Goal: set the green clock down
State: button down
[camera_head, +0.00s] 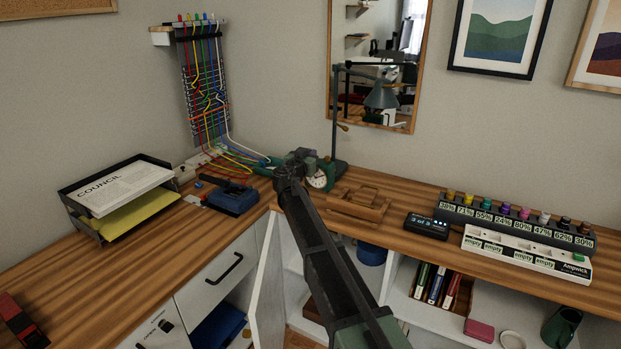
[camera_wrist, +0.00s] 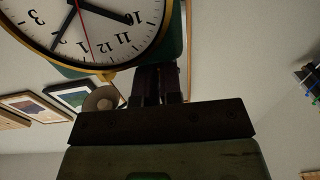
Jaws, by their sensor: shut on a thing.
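The green clock (camera_head: 318,181) has a round white dial and shows at the back corner of the desk (camera_head: 450,262), beside the lamp foot. My gripper (camera_head: 301,158) is shut on it. In the wrist view the clock's dial (camera_wrist: 85,25), with a yellow rim and dark green body, fills the top left, its numerals upside down. The fingers (camera_wrist: 158,82) are close together at the clock's green edge. My arm hides part of the clock's surroundings in the head view, and I cannot tell whether its base touches the desk.
A desk lamp (camera_head: 335,120) stands right behind the clock. A wooden tray (camera_head: 358,205) lies to its right, and a blue device (camera_head: 233,197) to its left. Cables (camera_head: 235,155) run down at the left. A paper tray (camera_head: 115,195) stands further left.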

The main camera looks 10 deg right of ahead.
notch_tip(320, 180, down, 4)
jog(key=b, duration=0.4)
jog(key=shift+f, duration=0.25)
jog(key=shift+r, duration=0.3)
jog(key=shift+f, duration=0.25)
jog(key=c, duration=1.3)
grip_release()
jog(key=shift+r, duration=0.1)
jog(key=shift+r+p, duration=0.3)
jog(key=shift+p, duration=0.15)
jog(key=v, duration=1.2)
jog(key=shift+f, duration=0.1)
